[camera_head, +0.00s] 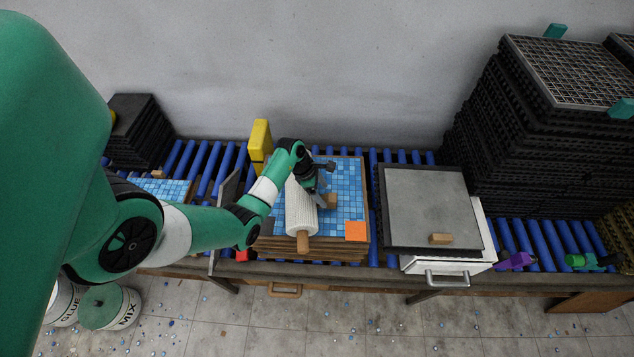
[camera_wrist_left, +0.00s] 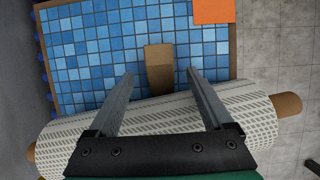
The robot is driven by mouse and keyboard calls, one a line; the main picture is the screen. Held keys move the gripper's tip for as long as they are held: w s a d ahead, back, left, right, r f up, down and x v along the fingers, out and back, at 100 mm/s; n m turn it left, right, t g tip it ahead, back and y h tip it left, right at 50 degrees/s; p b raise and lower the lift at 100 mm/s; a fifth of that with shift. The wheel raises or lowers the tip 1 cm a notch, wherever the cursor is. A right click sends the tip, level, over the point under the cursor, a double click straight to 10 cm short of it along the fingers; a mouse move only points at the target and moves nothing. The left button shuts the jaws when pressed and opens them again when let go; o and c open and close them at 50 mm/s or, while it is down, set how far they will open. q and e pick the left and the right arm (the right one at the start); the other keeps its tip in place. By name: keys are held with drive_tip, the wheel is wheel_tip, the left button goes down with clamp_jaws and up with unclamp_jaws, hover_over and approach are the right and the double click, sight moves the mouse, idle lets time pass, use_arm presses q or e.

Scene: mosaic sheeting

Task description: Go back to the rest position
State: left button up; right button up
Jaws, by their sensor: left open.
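My left gripper (camera_head: 316,190) hangs over the blue mosaic sheet (camera_head: 347,190) on the stack at the middle of the conveyor. In the left wrist view its two fingers (camera_wrist_left: 161,76) are apart. A small wooden block (camera_wrist_left: 158,60) shows between the fingertips with a gap on either side, and nothing is gripped. A white ribbed roller (camera_head: 300,212) with wooden ends lies across the sheet's left part, and in the left wrist view it passes behind the fingers. An orange square (camera_head: 356,231) lies at the sheet's near right corner. My right gripper does not show.
A grey board (camera_head: 430,205) with a small block (camera_head: 441,239) sits right of the sheet above a white drawer (camera_head: 450,268). A tall stack of dark trays (camera_head: 490,130) rises at the right. A yellow object (camera_head: 260,142) stands behind my left arm. Two buckets (camera_head: 110,308) are on the floor.

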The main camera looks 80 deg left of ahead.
use_arm(q)
drive_tip(key=p+v, duration=0.1)
drive_tip(key=v, duration=0.5)
drive_tip(key=shift+s+r, duration=0.2)
drive_tip(key=shift+r, duration=0.2)
